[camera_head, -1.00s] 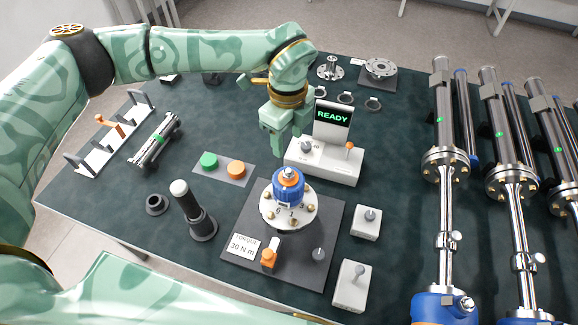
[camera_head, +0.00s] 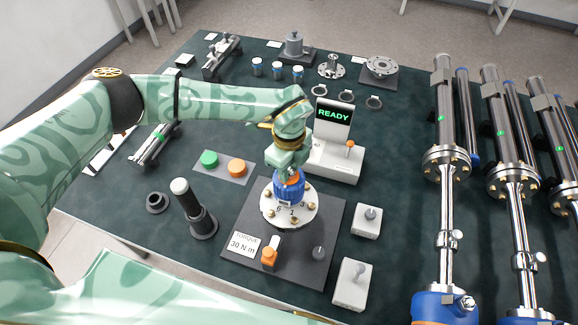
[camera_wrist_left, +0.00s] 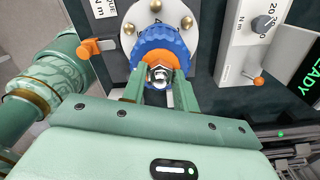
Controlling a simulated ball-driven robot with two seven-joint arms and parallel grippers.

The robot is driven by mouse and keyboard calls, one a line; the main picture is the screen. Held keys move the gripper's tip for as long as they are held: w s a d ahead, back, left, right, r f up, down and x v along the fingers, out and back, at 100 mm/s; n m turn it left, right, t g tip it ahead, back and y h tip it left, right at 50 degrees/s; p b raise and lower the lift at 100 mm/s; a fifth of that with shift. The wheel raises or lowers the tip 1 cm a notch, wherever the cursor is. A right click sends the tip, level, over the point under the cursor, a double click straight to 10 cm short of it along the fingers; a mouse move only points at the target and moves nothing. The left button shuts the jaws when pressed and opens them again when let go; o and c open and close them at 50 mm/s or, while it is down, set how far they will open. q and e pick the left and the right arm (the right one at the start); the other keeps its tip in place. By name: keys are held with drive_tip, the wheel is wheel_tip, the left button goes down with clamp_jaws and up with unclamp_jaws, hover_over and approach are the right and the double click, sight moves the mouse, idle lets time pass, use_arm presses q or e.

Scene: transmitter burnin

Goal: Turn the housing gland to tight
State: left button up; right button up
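The housing is an upright blue ribbed body with an orange collar (camera_wrist_left: 176,57) on a round bolted metal flange. Its gland (camera_wrist_left: 161,73) is a small silver hex-like piece at the top, seen in the left wrist view. In the head view the blue housing (camera_head: 289,192) shows below my left gripper (camera_head: 288,172), which covers the gland. In the left wrist view the two fingers of my left gripper (camera_wrist_left: 160,84) lie close on both sides of the gland and seem to hold it. My right gripper is out of view.
The housing stands on a dark plate (camera_head: 335,215) with a "30 N m" torque label (camera_head: 243,242) and an orange knob (camera_head: 269,256). A white console (camera_head: 335,165) reading READY stands close behind. A dark post (camera_head: 200,218) stands to the left, small white switch boxes (camera_head: 367,222) to the right.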

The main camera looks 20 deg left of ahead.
use_arm(q)
drive_tip(key=c, duration=0.4)
drive_tip(key=shift+o, duration=0.2)
drive_tip(key=shift+m, duration=0.3)
drive_tip(key=m+p, duration=0.1)
drive_tip(key=m, duration=0.3)
drive_tip(key=shift+r+m, duration=0.1)
drive_tip(key=shift+m, duration=0.3)
drive_tip(key=m+p, duration=0.1)
drive_tip(key=m, duration=1)
drive_tip(key=shift+m+p, duration=0.35)
drive_tip(key=shift+m, duration=0.05)
drive_tip(key=m, duration=0.6)
